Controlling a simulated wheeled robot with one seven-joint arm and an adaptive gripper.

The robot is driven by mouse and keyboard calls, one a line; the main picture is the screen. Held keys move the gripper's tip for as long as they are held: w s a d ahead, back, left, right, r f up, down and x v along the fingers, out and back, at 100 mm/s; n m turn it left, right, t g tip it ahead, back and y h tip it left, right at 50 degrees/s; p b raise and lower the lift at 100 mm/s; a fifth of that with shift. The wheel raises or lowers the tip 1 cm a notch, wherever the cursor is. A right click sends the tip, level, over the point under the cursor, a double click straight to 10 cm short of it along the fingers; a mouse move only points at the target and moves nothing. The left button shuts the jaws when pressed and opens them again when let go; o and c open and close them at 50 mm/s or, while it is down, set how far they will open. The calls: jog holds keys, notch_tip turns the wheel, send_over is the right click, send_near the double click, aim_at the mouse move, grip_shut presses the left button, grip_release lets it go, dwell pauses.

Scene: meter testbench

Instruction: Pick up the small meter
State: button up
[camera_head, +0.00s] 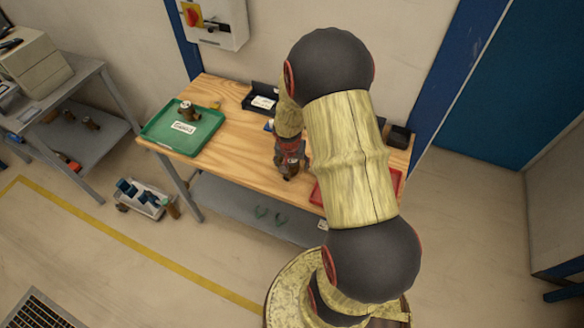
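My arm reaches over the wooden table (228,120), and my gripper (289,160) points down near the middle of its front part. A small brown, metallic-looking piece (290,173) shows right at the gripper's end. It may be a small meter, but it is too small and too covered to be sure. I cannot tell whether the fingers touch it or are open or shut. Another brown meter-like piece with a pale top (188,111) stands in the green tray (160,140) at the table's left, apart from my gripper.
A red tray (316,196) is partly hidden behind my arm at the table's right. A dark bin (262,92) stands at the back, with a black box (399,135) at the back right. Bare wood lies between the green tray and my gripper.

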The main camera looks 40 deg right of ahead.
jog(key=c, duration=0.4)
jog(key=shift+r, duration=0.1)
grip_shut()
dwell(0.5)
